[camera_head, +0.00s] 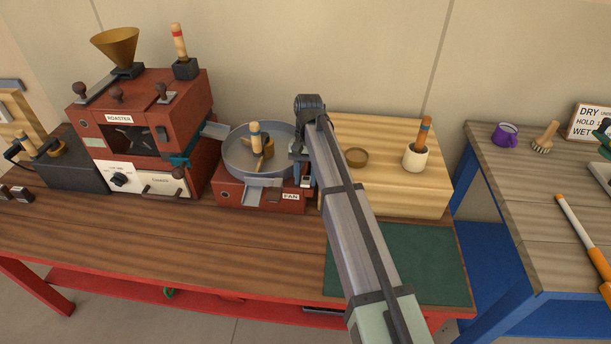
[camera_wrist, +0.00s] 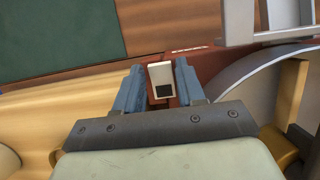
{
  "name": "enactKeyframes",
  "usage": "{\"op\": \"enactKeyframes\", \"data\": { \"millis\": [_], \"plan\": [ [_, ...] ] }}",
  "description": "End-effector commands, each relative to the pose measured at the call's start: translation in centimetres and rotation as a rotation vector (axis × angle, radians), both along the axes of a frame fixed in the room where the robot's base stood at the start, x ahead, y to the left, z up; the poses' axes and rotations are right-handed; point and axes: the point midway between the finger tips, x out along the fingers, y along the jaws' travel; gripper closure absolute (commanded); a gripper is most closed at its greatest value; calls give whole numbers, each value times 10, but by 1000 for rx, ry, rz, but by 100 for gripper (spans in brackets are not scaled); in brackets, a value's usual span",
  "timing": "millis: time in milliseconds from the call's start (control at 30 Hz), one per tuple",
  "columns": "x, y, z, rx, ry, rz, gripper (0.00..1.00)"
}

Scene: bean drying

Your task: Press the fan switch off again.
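The fan switch (camera_wrist: 160,74) is a pale block with a black lower part, seen in the wrist view between my two fingertips. It sits on the red fan base (camera_head: 232,192), beside the FAN label (camera_head: 290,197). In the head view my gripper (camera_head: 304,178) points down at the right end of that base and largely hides the switch. In the wrist view my gripper (camera_wrist: 159,85) has its blue-grey fingers apart with nothing held. I cannot tell whether a finger touches the switch, or which way the switch is set.
The round metal cooling pan (camera_head: 232,170) with a wooden-handled tool stands left of my gripper. A wooden block (camera_head: 395,185) bearing a cup and a small bowl is close on the right. The red roaster (camera_head: 185,105) is farther left. A green mat (camera_head: 425,265) lies in front.

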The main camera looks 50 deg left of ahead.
Motion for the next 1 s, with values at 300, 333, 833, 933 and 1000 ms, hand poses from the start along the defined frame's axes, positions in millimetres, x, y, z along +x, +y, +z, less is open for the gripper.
{"op": "enactKeyframes", "data": {
  "millis": [300, 333, 833, 933, 1000],
  "plan": [
    [0, 0, 1, 1, -1, 0, 60],
    [1, 1, 2, 1, -1, 0, 60],
    [23, 25, 48, 3, -2, -1, 60],
    [38, 40, 48, 1, -2, -1, 60],
    [48, 50, 48, 0, -1, -1, 60]
  ]
}}
